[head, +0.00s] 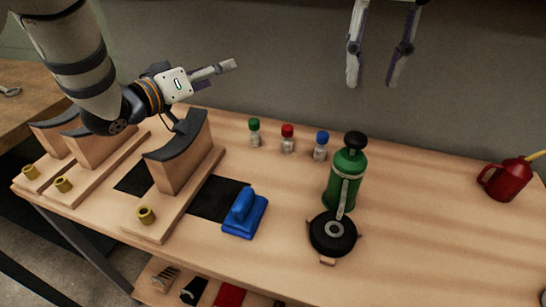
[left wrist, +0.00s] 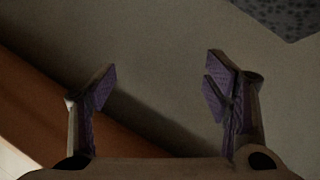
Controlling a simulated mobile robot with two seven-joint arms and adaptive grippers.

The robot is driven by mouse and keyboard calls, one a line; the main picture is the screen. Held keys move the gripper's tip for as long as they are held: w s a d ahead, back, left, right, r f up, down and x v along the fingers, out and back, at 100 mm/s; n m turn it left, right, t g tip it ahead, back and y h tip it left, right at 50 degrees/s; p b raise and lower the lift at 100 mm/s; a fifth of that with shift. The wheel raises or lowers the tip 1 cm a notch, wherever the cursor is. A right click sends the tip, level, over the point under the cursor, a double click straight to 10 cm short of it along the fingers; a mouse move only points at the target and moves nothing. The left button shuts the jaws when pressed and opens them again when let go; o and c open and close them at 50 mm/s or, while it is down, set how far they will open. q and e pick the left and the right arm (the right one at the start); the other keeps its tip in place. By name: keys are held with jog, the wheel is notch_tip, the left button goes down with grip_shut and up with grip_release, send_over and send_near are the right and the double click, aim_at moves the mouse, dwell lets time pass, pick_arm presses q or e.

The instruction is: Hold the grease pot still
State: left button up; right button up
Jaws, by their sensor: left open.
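A red pot (head: 506,181) with a side handle and a yellow stick or brush handle poking out stands upright at the right end of the bench; it looks like the grease pot. My right gripper (head: 374,82) hangs in from the top edge, fingers apart and empty, well to the left of the pot and above the bench. My left gripper (head: 232,65) is raised above the back left of the bench, far from the pot. In the left wrist view its fingers (left wrist: 157,75) are spread with nothing between them. Neither gripper touches the pot.
A green pump bottle (head: 346,178) and a black round tool (head: 333,233) stand mid-bench. Small bottles with green (head: 254,132), red (head: 287,138) and blue (head: 320,146) caps stand behind. A blue block tool (head: 245,213) and curved wooden forms (head: 181,160) are left. Bench before the pot is clear.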

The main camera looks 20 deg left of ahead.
pick_arm(q)
jog(key=s+d+f+m+g+h, duration=0.35)
jog(key=d+m+g+h, duration=0.25)
jog(key=d+m, duration=0.4)
jog(key=m+g+h, duration=0.3)
jog(key=m+g, duration=0.4)
jog(key=m, duration=0.1)
send_near(342, 183)
jog(key=shift+w+a+f, duration=0.35)
jog(key=shift+w+f, duration=0.05)
jog(key=shift+w, duration=0.2)
jog(key=shift+w+a+f, duration=0.4)
jog(key=shift+w, duration=0.25)
jog(key=x, duration=1.2)
jog(key=shift+s+a+f, duration=0.1)
jog(key=shift+s+f, duration=0.05)
jog(key=shift+f, duration=0.1)
